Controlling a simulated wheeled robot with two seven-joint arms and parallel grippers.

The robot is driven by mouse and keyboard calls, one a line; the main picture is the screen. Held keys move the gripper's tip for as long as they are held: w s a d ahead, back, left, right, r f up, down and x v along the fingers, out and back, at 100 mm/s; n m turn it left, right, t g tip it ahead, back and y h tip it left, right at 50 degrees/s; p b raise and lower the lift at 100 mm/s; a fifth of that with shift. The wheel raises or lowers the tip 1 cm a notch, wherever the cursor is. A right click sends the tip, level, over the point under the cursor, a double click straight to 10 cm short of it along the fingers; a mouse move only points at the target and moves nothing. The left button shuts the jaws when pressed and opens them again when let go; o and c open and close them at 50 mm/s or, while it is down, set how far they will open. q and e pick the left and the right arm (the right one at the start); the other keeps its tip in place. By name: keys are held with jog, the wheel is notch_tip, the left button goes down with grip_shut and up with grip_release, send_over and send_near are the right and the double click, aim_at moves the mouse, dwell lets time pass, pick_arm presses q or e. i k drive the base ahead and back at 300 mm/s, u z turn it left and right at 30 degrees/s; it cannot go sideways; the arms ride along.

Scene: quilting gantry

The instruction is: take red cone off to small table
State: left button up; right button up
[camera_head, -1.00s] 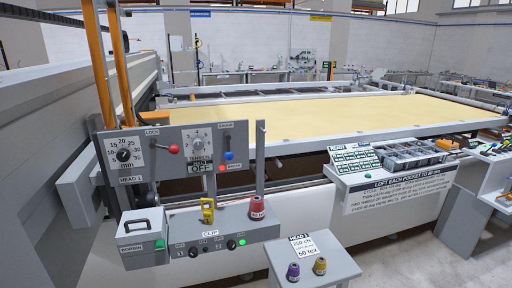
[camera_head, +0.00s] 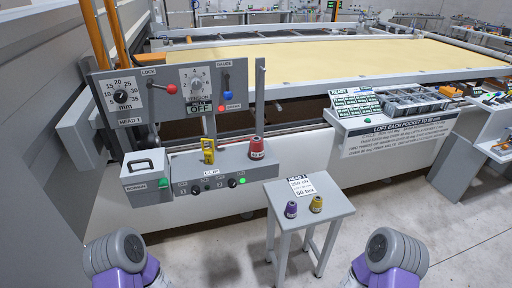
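The red cone (camera_head: 256,149) stands upright on the right end of the grey control ledge (camera_head: 215,170), at the foot of a thin upright post. A pale label is on its front. The small table (camera_head: 335,203) stands on the floor to the right and in front of the ledge. Parts of my two arms show at the bottom left and bottom right; neither gripper is in view.
A grey bobbin box (camera_head: 147,174) is at the ledge's left. The dial panel (camera_head: 165,95) rises behind. A tray of bins (camera_head: 405,102) is at right. The small table's back right is clear.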

aim_at(336, 203)
jog(key=z, duration=1.55)
jog(key=i, duration=1.05)
jog(key=u, duration=1.5)
